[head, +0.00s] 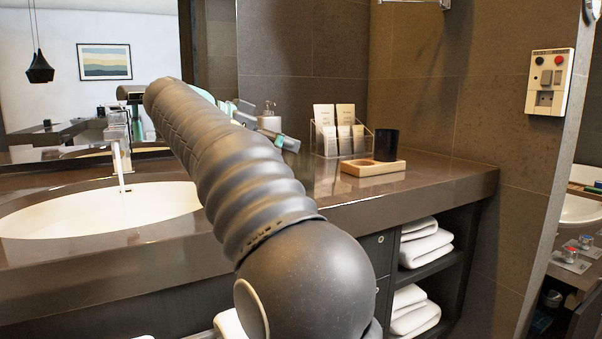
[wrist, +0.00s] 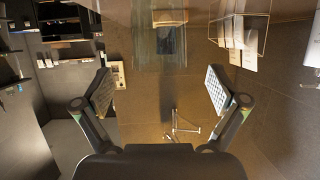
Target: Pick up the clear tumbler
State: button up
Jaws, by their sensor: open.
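The clear tumbler (wrist: 143,42) shows in the wrist view as a see-through upright shape at the top middle, with a dark cup visible through it. My gripper (wrist: 160,90) is open and empty, with its two padded fingers spread wide to the left and right. The tumbler appears ahead of the fingers, roughly centred between them and not touching either. In the head view my arm reaches over the counter and hides most of the gripper. I cannot make out the tumbler there.
A black cup (head: 386,145) stands by a wooden tray (head: 373,169) on the counter (head: 440,179). Left of them are a clear card holder (head: 341,140) and a soap bottle (head: 269,119). The sink (head: 90,213) lies left of my arm. The counter's right front is clear.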

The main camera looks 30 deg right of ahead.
aim_at(301, 149)
jog(key=shift+x, duration=2.65)
jog(key=shift+r, duration=0.1)
jog(key=c, duration=1.4)
